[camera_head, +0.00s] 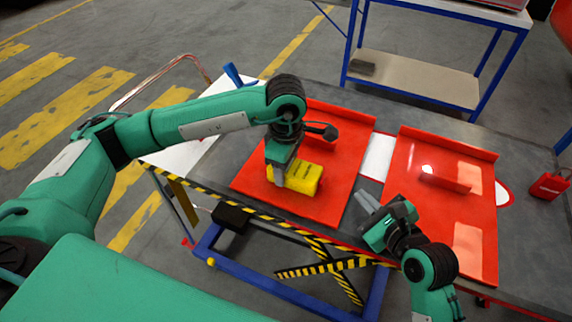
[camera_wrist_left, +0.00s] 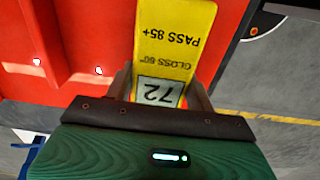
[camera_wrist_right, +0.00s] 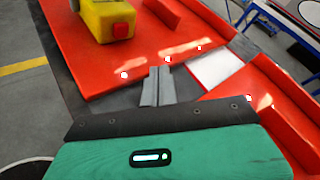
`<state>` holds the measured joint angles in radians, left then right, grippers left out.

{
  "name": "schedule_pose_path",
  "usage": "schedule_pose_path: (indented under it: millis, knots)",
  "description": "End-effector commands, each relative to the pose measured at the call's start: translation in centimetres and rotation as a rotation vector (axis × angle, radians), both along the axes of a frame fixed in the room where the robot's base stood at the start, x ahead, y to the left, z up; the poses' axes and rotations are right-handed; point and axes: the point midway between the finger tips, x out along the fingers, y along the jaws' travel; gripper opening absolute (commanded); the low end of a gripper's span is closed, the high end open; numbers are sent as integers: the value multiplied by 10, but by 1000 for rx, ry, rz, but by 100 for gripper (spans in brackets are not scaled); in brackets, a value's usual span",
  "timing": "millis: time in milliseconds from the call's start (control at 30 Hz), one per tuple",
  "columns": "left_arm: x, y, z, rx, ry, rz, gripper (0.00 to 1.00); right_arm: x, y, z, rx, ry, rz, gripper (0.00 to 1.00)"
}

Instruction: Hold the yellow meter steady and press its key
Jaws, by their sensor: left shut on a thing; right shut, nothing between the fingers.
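The yellow meter (camera_head: 304,178) rests on the left red panel (camera_head: 335,130). My left gripper (camera_head: 280,178) is shut on the meter from above. In the left wrist view the meter (camera_wrist_left: 180,40) sits between the fingers, its display reading 72, with "GLOSS 60°" and "PASS 85+" printed on it. In the right wrist view the meter (camera_wrist_right: 100,18) shows a red key (camera_wrist_right: 121,31) on its end face. My right gripper (camera_head: 366,203) is shut and empty, at the front of the table to the right of the meter, apart from it; its fingertips (camera_wrist_right: 158,72) point towards the left panel's edge.
A second red panel (camera_head: 410,190) lies to the right, with a grey and white strip between the panels. A red box (camera_head: 549,186) stands at the table's right end. A blue-framed bench (camera_head: 420,80) is behind. Yellow-black tape marks the table's front edge.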

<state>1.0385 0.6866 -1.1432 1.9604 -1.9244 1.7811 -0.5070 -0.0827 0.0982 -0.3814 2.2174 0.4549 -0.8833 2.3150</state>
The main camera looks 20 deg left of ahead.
Motion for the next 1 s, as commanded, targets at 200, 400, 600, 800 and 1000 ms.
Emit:
schedule_pose_path:
  millis: [200,400,600,800,1000]
  knots:
    - [-1,0,-2,1,3,0,76,0,0,-1,0,0,0,0]
    - [0,0,-1,1,1,0,80,0,0,0,0,0,0,0]
    - [1,0,6,0,-2,0,80,0,0,0,0,0,0,0]
    - [1,0,41,0,-3,-1,80,0,0,0,0,0,0,0]
    - [1,0,83,0,-3,0,80,0,0,0,0,0,0,0]
